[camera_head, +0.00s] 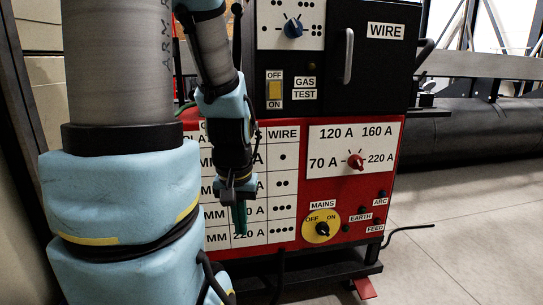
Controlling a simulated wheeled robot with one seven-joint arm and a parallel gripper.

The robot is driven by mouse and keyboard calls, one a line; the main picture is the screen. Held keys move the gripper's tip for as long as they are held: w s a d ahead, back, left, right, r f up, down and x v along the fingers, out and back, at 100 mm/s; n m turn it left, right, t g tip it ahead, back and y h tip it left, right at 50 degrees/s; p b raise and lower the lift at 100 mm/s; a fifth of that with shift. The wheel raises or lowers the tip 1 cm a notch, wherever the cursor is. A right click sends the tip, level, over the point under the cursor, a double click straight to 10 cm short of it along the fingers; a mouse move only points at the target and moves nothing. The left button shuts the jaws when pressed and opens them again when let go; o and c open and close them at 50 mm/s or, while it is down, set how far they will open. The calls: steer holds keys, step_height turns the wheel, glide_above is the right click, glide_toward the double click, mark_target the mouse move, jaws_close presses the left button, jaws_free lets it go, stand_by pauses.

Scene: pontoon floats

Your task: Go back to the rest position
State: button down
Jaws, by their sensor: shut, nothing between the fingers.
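My gripper (238,209) hangs at the end of my arm, pointing down in front of the white settings chart (284,190) on the red welding machine (350,255). Its green fingers are together with nothing between them. They cover part of the chart's amp column. Whether they touch the panel I cannot tell.
A black cable (410,229) lies at right. The floor at right (465,235) is clear.

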step_height(320, 180, up, 34)
steer(key=p, duration=3.2)
steer(key=shift+f, duration=0.1)
